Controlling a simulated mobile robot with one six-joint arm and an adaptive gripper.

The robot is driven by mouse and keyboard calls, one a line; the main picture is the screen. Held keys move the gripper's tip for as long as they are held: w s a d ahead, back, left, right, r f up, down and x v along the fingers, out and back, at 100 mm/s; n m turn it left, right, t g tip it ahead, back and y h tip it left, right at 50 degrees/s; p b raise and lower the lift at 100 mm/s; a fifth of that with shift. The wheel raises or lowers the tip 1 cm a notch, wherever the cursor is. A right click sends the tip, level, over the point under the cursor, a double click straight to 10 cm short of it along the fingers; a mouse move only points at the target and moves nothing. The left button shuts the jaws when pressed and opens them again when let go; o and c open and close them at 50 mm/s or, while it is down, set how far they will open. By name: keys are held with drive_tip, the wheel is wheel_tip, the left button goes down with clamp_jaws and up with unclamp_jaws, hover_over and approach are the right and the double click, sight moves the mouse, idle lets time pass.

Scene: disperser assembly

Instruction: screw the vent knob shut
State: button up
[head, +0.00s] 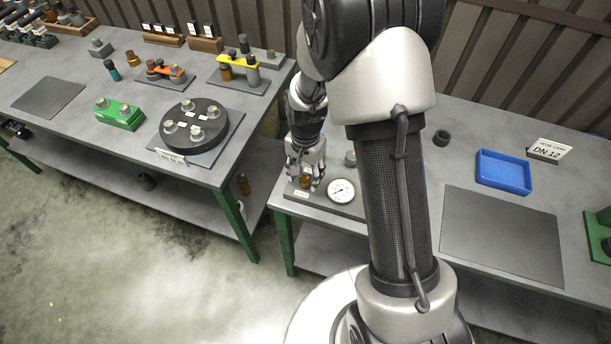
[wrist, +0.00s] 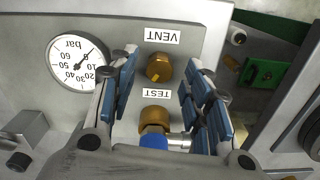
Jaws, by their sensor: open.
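The brass vent knob (wrist: 159,68) sits on the grey panel (wrist: 205,30) beside the VENT label (wrist: 160,36) in the wrist view. My gripper (wrist: 163,72) is open, with one blue-padded finger on each side of the knob. Gaps show between the pads and the knob, so it is not gripped. Below it in the picture is a brass TEST fitting (wrist: 153,117) with a blue part and a silver connector at it. In the head view my gripper (head: 305,168) points down over the panel, and a brass piece (head: 305,181) shows under it.
A round pressure gauge (wrist: 77,62) is close to the left finger; its dial also shows in the head view (head: 341,191). A blue tray (head: 503,172) and a dark mat (head: 500,235) lie to the right. The left table (head: 75,75) holds several fittings and a black round fixture (head: 194,126).

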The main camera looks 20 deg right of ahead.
sight(306, 179)
wheel_tip(306, 179, up, 10)
drive_tip(key=shift+r, duration=0.25)
idle(0.5)
